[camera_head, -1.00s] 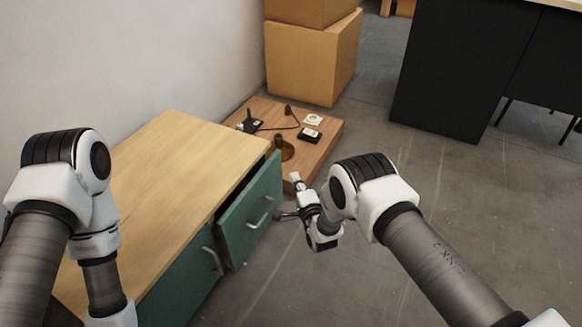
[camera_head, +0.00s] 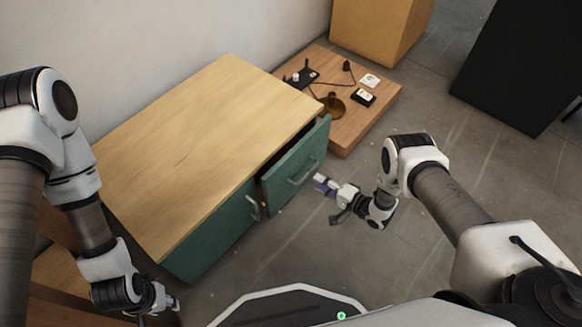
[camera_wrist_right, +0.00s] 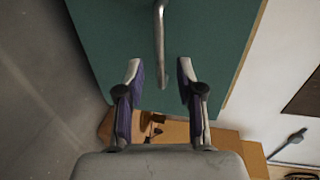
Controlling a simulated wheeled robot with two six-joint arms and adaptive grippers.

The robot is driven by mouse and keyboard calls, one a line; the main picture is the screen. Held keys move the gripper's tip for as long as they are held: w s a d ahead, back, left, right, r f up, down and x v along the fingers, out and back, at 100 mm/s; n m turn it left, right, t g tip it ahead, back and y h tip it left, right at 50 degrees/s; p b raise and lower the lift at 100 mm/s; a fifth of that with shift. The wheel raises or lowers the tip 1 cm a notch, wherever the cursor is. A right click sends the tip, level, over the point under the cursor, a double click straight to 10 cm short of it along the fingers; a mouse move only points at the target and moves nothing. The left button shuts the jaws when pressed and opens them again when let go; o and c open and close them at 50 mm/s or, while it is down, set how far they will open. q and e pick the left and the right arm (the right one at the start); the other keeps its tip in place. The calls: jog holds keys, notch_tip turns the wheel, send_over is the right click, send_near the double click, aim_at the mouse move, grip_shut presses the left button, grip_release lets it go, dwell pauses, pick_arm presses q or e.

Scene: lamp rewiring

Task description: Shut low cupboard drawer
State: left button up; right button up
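The low cupboard (camera_head: 200,130) has a light wood top and green fronts. Its far drawer (camera_head: 283,178) stands partly open, with a dark gap behind its green front. My right gripper (camera_head: 322,184) is just outside this drawer front, beside its metal handle (camera_head: 303,172). In the right wrist view the open fingers (camera_wrist_right: 160,78) point at the green drawer front (camera_wrist_right: 205,35), with the handle (camera_wrist_right: 161,45) between them and nothing gripped. Whether they touch the front cannot be told. My left gripper (camera_head: 166,303) is low at the left, away from the drawer; its fingers are unclear.
A low wooden platform (camera_head: 345,130) with lamp parts, a cord and small switches lies beyond the cupboard.

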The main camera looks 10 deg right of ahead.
aim_at(298, 169)
jog(key=b+x, duration=0.2)
jog(key=x, duration=0.4)
jog(key=shift+w+a, duration=0.2)
jog(key=shift+w, duration=0.1)
grip_shut()
jog(key=b+x, duration=0.3)
jog(key=x, duration=0.1)
jog(key=shift+r, duration=0.1)
jog(key=shift+w+a+r, duration=0.1)
jog(key=shift+r, duration=0.25)
grip_release()
jog(key=shift+w+a, duration=0.1)
